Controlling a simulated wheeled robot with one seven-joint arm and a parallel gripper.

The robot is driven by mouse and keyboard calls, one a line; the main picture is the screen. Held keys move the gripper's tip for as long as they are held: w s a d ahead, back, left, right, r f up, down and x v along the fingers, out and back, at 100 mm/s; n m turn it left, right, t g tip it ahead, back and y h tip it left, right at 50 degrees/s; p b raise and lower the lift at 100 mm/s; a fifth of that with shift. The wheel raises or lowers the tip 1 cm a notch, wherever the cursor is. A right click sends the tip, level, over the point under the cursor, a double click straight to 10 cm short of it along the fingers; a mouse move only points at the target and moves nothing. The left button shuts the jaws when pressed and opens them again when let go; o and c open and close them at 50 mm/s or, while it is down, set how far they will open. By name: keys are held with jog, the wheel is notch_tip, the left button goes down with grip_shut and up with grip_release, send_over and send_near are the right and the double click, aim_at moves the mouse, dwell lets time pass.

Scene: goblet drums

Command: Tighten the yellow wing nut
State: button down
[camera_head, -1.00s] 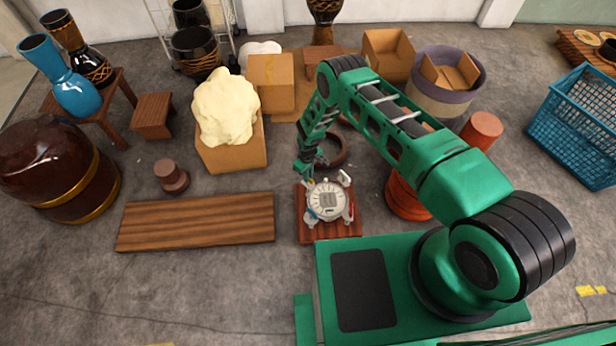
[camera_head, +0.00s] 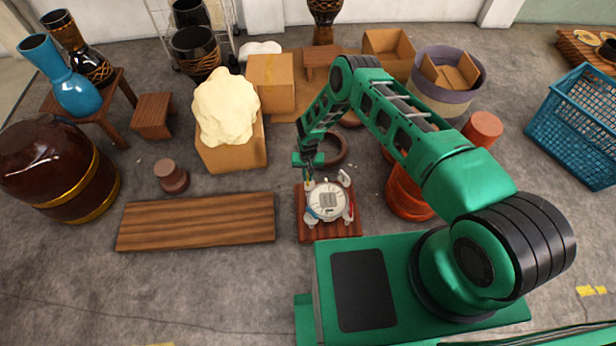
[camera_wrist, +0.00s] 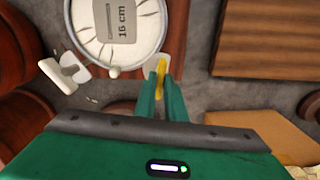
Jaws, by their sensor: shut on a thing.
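The yellow wing nut (camera_wrist: 161,68) shows in the wrist view between the two green fingertips. My gripper (camera_wrist: 161,90) is shut on it, beside the rim of the round drum head (camera_wrist: 118,62). The drum head is pale, with short radial marks and a grey label reading "16 cm". In the head view the drum (camera_head: 327,201) sits on a small wooden board (camera_head: 335,232), and my gripper (camera_head: 309,180) is at its far left edge. The wing nut is too small to make out clearly there. A white wing-shaped piece (camera_wrist: 64,74) is at the rim's left in the wrist view.
A long wooden plank (camera_head: 195,221) lies left of the drum. A cardboard box (camera_head: 238,150) with a cream lump stands behind the plank. A dark ring (camera_head: 333,150) and orange drum bodies (camera_head: 405,195) are close behind and right. Bare floor lies in front of the plank.

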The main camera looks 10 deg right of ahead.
aim_at(308, 176)
jog(key=shift+w+r+m, duration=0.1)
jog(key=shift+w+m, duration=0.25)
jog(key=shift+m, duration=0.15)
jog(key=c, duration=1.8)
grip_release()
jog(key=shift+s, duration=0.15)
notch_tip(308, 176, up, 11)
jog(key=shift+f, duration=0.2)
